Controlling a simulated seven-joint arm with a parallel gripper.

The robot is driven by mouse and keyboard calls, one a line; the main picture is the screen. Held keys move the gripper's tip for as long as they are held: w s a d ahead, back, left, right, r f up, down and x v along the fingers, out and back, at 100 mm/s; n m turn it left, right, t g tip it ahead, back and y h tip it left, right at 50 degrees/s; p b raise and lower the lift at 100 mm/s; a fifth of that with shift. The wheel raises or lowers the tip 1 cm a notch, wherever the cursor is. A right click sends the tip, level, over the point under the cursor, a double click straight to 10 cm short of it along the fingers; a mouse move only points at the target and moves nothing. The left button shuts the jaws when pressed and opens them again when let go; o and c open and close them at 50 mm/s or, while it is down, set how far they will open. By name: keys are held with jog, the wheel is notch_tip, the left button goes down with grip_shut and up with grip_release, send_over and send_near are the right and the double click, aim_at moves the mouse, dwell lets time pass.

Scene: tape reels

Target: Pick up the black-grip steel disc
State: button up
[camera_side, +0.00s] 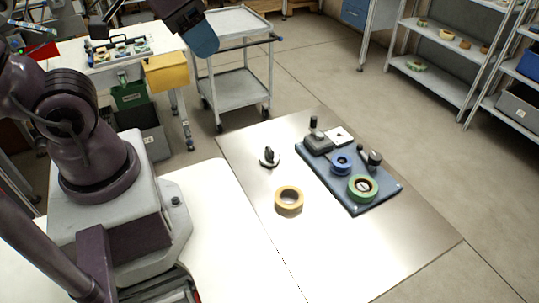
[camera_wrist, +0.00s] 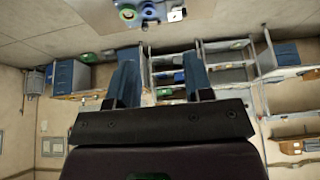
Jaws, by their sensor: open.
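The black-grip steel disc (camera_side: 270,158) lies flat on the metal work surface, left of the blue board, with its black grip upward. It is apart from the other items in the side view, and I cannot make it out in the wrist view. My gripper (camera_wrist: 160,72) is open in the wrist view, its two blue fingers wide apart with nothing held between them. In the side view, part of it, with a blue finger, shows at the top edge, well above and away from the disc.
A tan tape ring (camera_side: 288,199) lies in front of the disc. The blue board (camera_side: 362,205) holds a green reel (camera_side: 362,187), a blue reel (camera_side: 341,162) and a dark upright-handled piece (camera_side: 317,140). The right front of the metal surface (camera_side: 390,250) is clear. A cart (camera_side: 240,85) stands behind.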

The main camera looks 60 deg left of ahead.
jog(key=w+a+f+m+g, duration=0.1)
jog(key=w+a+f+g, duration=0.3)
jog(key=f, duration=0.3)
jog(key=m+g, duration=0.1)
jog(key=m, duration=1.6)
send_over(269, 149)
jog(key=f, duration=1.4)
jog(key=w+f, duration=0.1)
jog(key=f, duration=0.6)
jog(key=shift+a, duration=0.1)
jog(key=shift+s+f, duration=0.25)
jog(key=shift+f, duration=1.15)
jog(key=shift+s+f, duration=0.2)
jog(key=shift+f, duration=1.15)
jog(key=shift+c, duration=0.2)
grip_shut()
